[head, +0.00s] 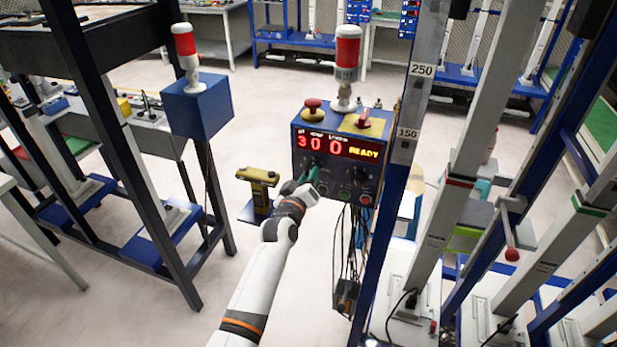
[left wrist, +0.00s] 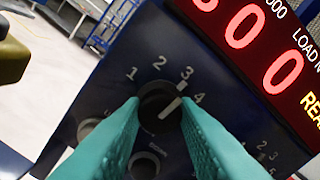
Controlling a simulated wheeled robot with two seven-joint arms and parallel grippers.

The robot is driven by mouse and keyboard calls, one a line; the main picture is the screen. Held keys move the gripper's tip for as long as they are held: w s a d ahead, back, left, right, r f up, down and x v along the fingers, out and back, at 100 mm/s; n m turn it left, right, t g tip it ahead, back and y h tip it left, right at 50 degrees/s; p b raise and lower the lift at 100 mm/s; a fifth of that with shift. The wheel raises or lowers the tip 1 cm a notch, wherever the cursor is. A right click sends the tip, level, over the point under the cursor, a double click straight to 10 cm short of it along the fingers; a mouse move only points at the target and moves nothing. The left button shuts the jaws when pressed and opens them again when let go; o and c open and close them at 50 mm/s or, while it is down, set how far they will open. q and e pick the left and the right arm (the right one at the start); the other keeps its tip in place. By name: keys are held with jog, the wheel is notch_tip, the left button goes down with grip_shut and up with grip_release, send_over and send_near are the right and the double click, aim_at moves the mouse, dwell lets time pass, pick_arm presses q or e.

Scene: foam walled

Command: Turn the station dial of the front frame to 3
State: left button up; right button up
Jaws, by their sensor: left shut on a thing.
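The station dial (left wrist: 158,104) is a dark round knob with numbers 1 to 4 around it. Its white line slants up and right, toward the side of 3 and 4; I cannot tell exactly which it meets. The teal fingers of my left gripper (left wrist: 161,106) are shut on the dial, one on each side. In the head view my left gripper (head: 309,180) is at the lower left of the blue control box (head: 298,140) and hides the dial. The red display (head: 338,146) reads 3 0 0 and READY. My right gripper is not in view.
A red-topped beacon (head: 347,57) and a red mushroom button (head: 313,108) are on top of the box. A blue post (head: 385,210) stands close at its right. Black cables (head: 345,245) hang below. A yellow-and-black device (head: 258,178) is left of the gripper.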

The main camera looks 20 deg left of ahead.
pick_arm(q)
jog(key=shift+n, duration=0.5)
jog(key=o, duration=1)
jog(key=shift+s, duration=0.1)
jog(key=s+b, duration=0.1)
jog(key=s, duration=1.1)
jog(key=shift+a, duration=0.2)
jog(key=shift+w, duration=0.1)
